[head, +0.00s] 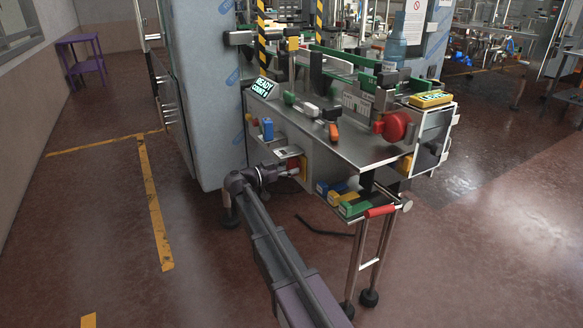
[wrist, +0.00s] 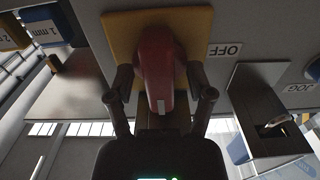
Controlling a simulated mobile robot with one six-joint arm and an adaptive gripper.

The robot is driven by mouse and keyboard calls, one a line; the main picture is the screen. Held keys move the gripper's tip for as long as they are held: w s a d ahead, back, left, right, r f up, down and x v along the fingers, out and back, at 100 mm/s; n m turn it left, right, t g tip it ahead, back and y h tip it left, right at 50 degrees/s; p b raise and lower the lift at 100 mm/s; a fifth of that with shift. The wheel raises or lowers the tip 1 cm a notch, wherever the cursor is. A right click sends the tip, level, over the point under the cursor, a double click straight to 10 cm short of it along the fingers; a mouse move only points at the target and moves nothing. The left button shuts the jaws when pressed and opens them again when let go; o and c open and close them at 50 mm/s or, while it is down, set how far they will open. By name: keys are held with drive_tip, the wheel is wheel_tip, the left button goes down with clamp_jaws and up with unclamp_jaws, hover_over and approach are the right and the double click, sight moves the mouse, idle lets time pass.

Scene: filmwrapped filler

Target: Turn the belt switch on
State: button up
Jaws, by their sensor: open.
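The belt switch is a red rotary handle (wrist: 158,60) on a square yellow plate (wrist: 112,38), seen close up in the wrist view. The handle's long side runs up and down in that picture. An "OFF" label (wrist: 225,50) sits just right of the plate. My gripper (wrist: 160,82) is open, with one finger on each side of the red handle. I cannot tell whether either finger touches it. In the head view my gripper (head: 283,170) is at the machine's front panel, and the switch is mostly hidden there.
In the wrist view, a recessed box with a silver lever (wrist: 278,122) lies right of the switch, near a "JOG" label (wrist: 299,88). In the head view, a display (head: 262,87) reads READY. Open floor lies left.

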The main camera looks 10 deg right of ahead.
drive_tip(key=v, duration=1.1)
drive_tip(key=shift+a, duration=0.25)
drive_tip(key=shift+s, duration=0.1)
drive_tip(key=s+d+f+n+g+y, duration=0.4)
drive_tip(key=s+d+f+n+y, duration=0.35)
drive_tip(key=s+d+f, duration=0.5)
drive_tip(key=s+a+f+n+g+y, duration=0.1)
drive_tip(key=s+f+n+y, duration=0.3)
drive_tip(key=s, duration=0.3)
drive_tip(key=s+f+n+g+y, duration=0.1)
drive_tip(key=s+f+n+y, duration=0.15)
drive_tip(key=s+y, duration=0.35)
wheel_tip(320, 180, up, 31)
drive_tip(key=p, duration=3)
drive_tip(key=shift+n, duration=0.3)
